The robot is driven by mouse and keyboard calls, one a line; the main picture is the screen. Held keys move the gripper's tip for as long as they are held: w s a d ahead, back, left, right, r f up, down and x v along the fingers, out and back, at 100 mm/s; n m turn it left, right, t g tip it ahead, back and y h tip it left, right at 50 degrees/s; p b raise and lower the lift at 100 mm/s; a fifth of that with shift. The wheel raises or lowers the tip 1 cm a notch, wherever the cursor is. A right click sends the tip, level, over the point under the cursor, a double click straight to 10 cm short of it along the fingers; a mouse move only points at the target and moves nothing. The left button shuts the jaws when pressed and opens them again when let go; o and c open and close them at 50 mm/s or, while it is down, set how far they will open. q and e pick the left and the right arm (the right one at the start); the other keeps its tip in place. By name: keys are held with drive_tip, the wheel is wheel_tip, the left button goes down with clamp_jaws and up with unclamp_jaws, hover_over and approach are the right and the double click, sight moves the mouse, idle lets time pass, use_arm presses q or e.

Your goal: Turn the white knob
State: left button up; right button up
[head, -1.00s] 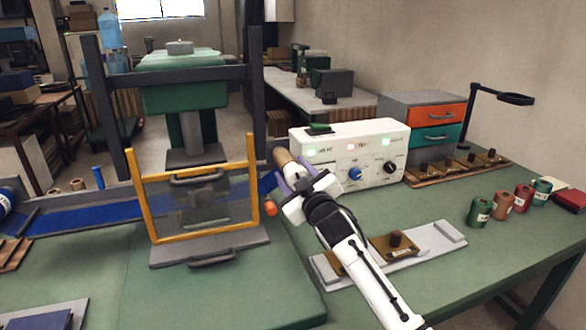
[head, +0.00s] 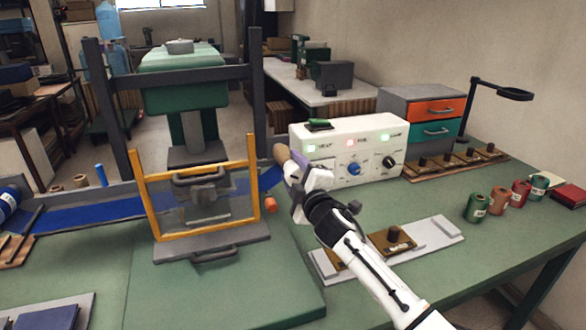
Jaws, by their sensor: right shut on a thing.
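A white control box (head: 365,143) stands on the green bench, with lit indicators along its top, a blue knob (head: 354,169) and a black knob (head: 389,163) on its front. My right gripper (head: 310,172) is at the left part of this front, left of the blue knob. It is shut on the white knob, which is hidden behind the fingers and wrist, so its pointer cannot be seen. My left gripper is not in view.
A press with a yellow-framed guard (head: 141,201) stands left of my right arm. Several thread spools (head: 478,208) stand at the right. Bench between plate and spools is clear.

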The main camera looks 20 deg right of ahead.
idle(0.5)
drive_tip(key=o, duration=1)
drive_tip(key=shift+o, duration=0.2)
drive_tip(key=s, duration=1)
drive_tip(key=shift+s+d, duration=0.2)
drive_tip(key=shift+f, duration=0.1)
